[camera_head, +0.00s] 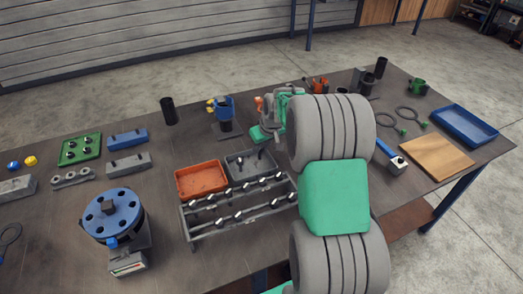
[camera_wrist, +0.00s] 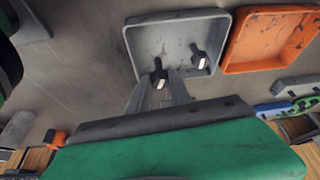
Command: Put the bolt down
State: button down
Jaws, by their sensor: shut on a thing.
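In the wrist view my gripper (camera_wrist: 160,88) is shut on a bolt (camera_wrist: 158,71), dark-headed with a bright shank, at the fingertips. The bolt shows against the grey tray (camera_wrist: 150,38), near the tray edge closest to my gripper. I cannot tell whether it touches the tray floor. A second similar bolt (camera_wrist: 199,61) is in the same tray, just to the right. In the head view the grey tray (camera_head: 234,165) stands on the table, with small dark things in it.
An orange tray (camera_head: 201,182) stands beside the grey tray. A metal rack with several bolts (camera_head: 238,213) stands in front of both. A blue flanged pipe (camera_head: 112,215) is at the left. A green-and-grey device (camera_head: 272,115) stands behind to the right. Bare table shows around the black cylinder (camera_head: 168,111).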

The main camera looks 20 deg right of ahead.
aim_at(262, 152)
jog(key=f, duration=0.1)
jog(key=f+p, duration=0.1)
jog(key=f, duration=0.1)
jog(key=shift+w+d+f+p, duration=0.15)
jog(key=shift+w+f+p, duration=0.05)
jog(key=shift+p, duration=0.1)
jog(key=shift+f, duration=0.1)
jog(key=shift+f+b, duration=0.25)
jog(key=shift+b, duration=0.1)
jog(key=c, duration=1.2)
grip_release()
jog(key=shift+s+r, duration=0.1)
jog(key=shift+o, duration=0.2)
